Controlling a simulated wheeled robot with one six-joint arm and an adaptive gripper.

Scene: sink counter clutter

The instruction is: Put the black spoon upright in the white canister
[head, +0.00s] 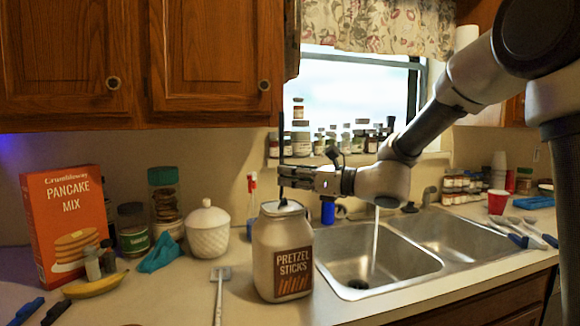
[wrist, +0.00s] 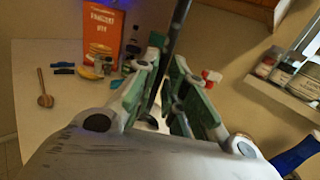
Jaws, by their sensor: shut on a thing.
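My gripper (head: 284,180) is shut on the black spoon (head: 282,140) and holds it upright, with its long thin end up. The spoon also shows in the wrist view (wrist: 178,28), between the green-padded fingers (wrist: 166,100). The off-white canister (head: 263,245) with the pretzel sticks label stands on the counter directly below the gripper. The spoon's lower end is at the height of the canister's mouth; I cannot tell whether it is inside or touching the rim. The canister is mostly hidden behind the fingers in the wrist view.
A white lidded jar (head: 209,232) stands left of the canister, with a teal cloth (head: 160,254), a banana (head: 95,286) and a pancake mix box (head: 66,220) farther left. A light-coloured utensil (head: 219,290) lies in front. The sink (head: 385,260) with running water is to the right.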

